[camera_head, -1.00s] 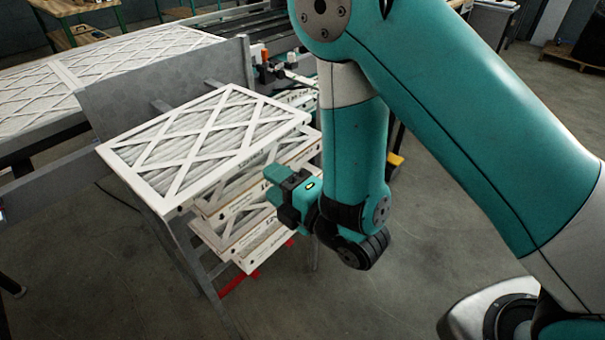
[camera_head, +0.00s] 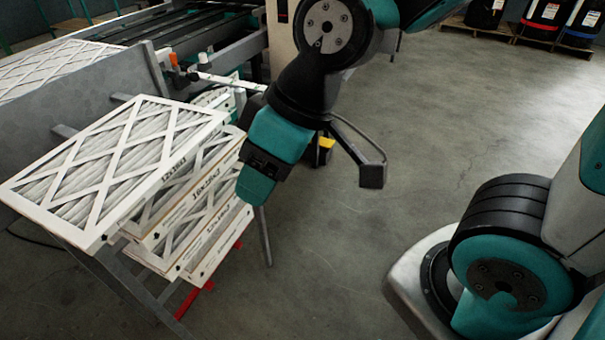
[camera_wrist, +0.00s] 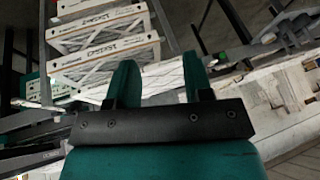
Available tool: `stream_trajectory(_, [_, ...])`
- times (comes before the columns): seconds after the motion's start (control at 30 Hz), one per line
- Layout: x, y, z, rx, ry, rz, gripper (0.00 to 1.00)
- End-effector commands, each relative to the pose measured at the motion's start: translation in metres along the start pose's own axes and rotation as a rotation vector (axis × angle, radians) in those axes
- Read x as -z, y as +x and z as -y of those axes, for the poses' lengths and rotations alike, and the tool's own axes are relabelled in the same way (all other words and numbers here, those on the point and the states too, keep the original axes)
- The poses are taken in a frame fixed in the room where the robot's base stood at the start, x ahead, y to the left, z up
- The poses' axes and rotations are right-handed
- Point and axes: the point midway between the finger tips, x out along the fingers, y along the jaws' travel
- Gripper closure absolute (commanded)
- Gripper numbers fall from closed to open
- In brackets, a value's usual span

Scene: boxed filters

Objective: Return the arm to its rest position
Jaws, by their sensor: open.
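My gripper (camera_head: 256,184) hangs from the raised wrist, just right of the filter stack in the head view. In the wrist view my gripper (camera_wrist: 158,78) has its two teal fingers apart with nothing between them. The stack of white-framed boxed filters (camera_head: 117,165) rests on a metal stand, its top filter with a criss-cross front face up. The stack's printed edges (camera_wrist: 103,45) also show in the wrist view, beyond the left finger. My gripper appears apart from the stack, though the exact gap is hard to tell.
A grey panel (camera_head: 75,112) stands behind the stack, with more filters (camera_head: 50,68) beyond it. A conveyor machine (camera_head: 185,38) fills the back. Open concrete floor (camera_head: 440,120) lies to the right, with bins on a pallet (camera_head: 550,38) far back.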

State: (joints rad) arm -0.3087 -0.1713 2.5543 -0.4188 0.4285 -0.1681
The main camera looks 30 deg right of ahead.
Motion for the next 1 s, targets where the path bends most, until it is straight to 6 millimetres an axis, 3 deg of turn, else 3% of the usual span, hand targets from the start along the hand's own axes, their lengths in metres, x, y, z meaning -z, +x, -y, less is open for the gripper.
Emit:
stream_trajectory(0.1, [-0.024,-0.023,0.013,0.017,0.08,0.099,0.53])
stream_trajectory(0.27, [-0.041,-0.035,0.019,0.022,0.125,0.165,0.53])
stream_trajectory(1.0, [-0.042,-0.035,0.019,0.022,0.127,0.171,0.53])
